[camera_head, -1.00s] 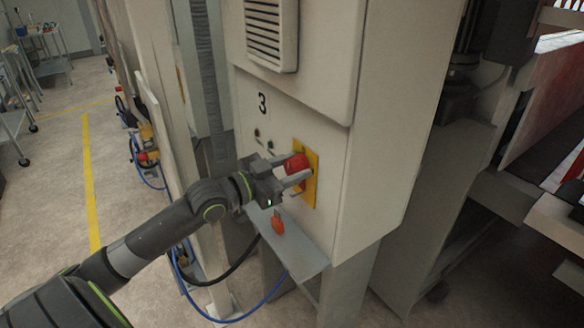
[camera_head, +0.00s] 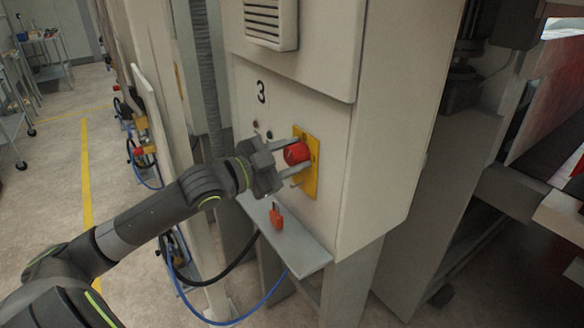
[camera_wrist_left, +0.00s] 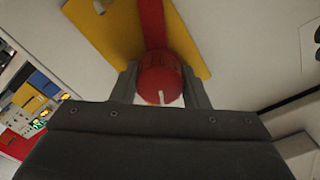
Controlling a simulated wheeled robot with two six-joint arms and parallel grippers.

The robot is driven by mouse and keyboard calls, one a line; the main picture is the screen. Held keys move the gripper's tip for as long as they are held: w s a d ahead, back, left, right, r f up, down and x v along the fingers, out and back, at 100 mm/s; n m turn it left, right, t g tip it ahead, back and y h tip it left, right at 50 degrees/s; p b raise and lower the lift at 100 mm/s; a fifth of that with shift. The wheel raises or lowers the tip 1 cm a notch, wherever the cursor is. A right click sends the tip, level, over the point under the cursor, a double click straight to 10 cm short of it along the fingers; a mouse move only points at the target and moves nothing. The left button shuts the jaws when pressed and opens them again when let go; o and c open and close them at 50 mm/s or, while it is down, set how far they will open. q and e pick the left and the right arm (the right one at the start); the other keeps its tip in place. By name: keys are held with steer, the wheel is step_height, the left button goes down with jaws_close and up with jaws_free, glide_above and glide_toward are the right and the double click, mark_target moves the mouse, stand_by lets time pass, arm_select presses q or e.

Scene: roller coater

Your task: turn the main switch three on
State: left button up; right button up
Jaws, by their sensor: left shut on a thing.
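The main switch three is a red rotary knob (camera_head: 297,153) on a yellow plate (camera_head: 312,178), mounted on the pale cabinet front below a black number 3. My left gripper (camera_head: 292,159) is shut on the red knob, with one finger on each side of it. In the left wrist view the knob (camera_wrist_left: 160,84) sits between the two fingertips, with a white mark on its face and a red bar behind it across the yellow plate (camera_wrist_left: 186,38). My right gripper is not in view.
A red padlock (camera_head: 276,217) rests on a small grey shelf (camera_head: 303,252) below the switch. Small dark buttons (camera_head: 269,134) sit left of the plate. A vent (camera_head: 270,22) is above. Black and blue cables hang below the shelf. Open floor lies to the left.

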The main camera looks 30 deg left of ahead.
arm_select(q)
steer(key=m+b, duration=0.6)
steer(key=shift+f+m, duration=0.25)
steer(key=shift+m, duration=0.05)
steer(key=m+b, duration=0.2)
steer(key=m, duration=0.1)
steer(key=shift+r+m+b, duration=0.1)
steer(key=shift+m+b, duration=0.5)
steer(key=shift+m, duration=1)
steer(key=o, duration=1)
